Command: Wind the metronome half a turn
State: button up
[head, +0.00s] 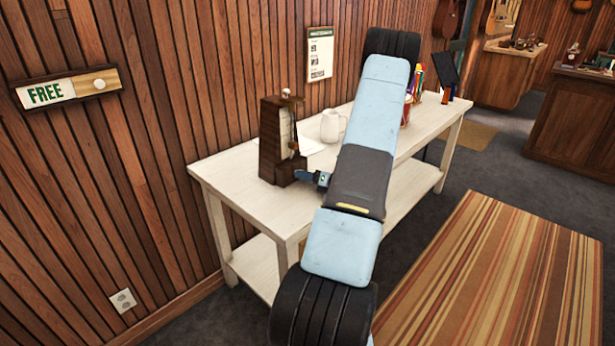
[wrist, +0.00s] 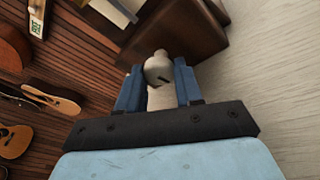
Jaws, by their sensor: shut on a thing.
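The metronome (head: 272,142) is a dark brown wooden case with a pale front scale and a pendulum, standing upright near the left end of the pale workbench (head: 222,172). My gripper (head: 320,180) is low at the metronome's right side. In the wrist view, my gripper (wrist: 158,80) has its two blue fingers on either side of a pale, rounded winding key (wrist: 157,68) with a dark slot, and is shut on it. The brown case (wrist: 185,38) is just beyond the fingertips. In the head view my gripper and arm largely hide the key.
A white mug (head: 331,126) and a paper sheet (head: 316,145) are behind the metronome. Colored bottles (head: 416,80) and a dark tablet (head: 446,68) stand at the far end. A "FREE" sign (head: 65,91) is on the wall. A striped rug (head: 490,275) covers the floor at right.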

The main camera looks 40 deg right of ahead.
jog(key=shift+r, duration=0.1)
jog(key=o, duration=1)
jog(key=shift+d, duration=0.1)
jog(key=v, duration=1.3)
jog(key=shift+s+d, duration=0.1)
jog(key=shift+s, duration=0.25)
